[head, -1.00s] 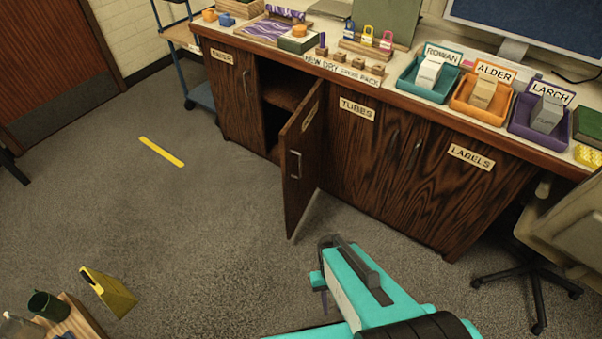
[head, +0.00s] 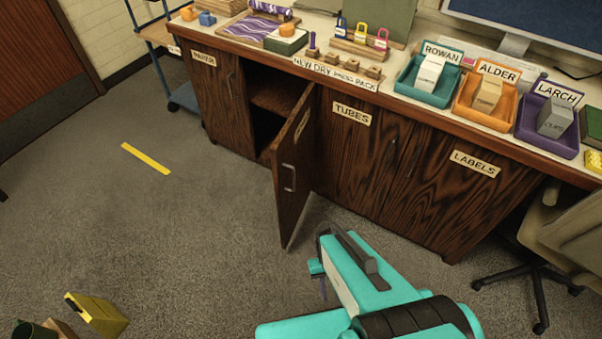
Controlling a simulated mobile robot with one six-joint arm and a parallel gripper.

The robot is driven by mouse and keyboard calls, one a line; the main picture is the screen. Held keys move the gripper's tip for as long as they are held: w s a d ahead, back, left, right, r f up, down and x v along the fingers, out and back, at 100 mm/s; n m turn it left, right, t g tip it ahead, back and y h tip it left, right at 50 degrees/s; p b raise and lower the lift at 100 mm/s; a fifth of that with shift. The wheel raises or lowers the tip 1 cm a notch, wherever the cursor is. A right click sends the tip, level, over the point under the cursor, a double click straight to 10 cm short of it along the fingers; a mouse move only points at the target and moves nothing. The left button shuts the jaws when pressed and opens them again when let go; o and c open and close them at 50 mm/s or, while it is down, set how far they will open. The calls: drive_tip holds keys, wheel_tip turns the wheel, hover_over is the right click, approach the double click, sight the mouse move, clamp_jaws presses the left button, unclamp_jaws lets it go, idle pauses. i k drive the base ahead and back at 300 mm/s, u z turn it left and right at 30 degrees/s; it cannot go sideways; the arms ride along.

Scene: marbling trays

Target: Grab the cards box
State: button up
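I cannot make out which box is the cards box. Small upright boxes stand in three labelled trays on the counter: a whitish one (head: 430,72) in the teal ROWAN tray (head: 424,96), a tan one (head: 487,95) in the orange ALDER tray (head: 480,116), and a grey one (head: 554,117) in the purple LARCH tray (head: 545,142). Below, a cupboard door (head: 293,180) stands open; its label is too slanted to read. The cupboard's inside (head: 268,125) is dark. My gripper (head: 322,250) is over the floor in front of the cupboards, apart from all boxes. Its finger gap is unclear.
Closed TUBES (head: 350,150) and LABELS (head: 458,200) doors flank the open one on the right. An office chair (head: 560,240) stands at the right. A yellow wedge-like sign (head: 98,315) is at lower left.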

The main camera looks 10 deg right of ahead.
sight(430, 73)
drive_tip(key=z, duration=0.2)
drive_tip(key=i, duration=0.55)
drive_tip(key=z, duration=1.15)
drive_tip(key=k, duration=0.45)
drive_tip(key=z, duration=0.2)
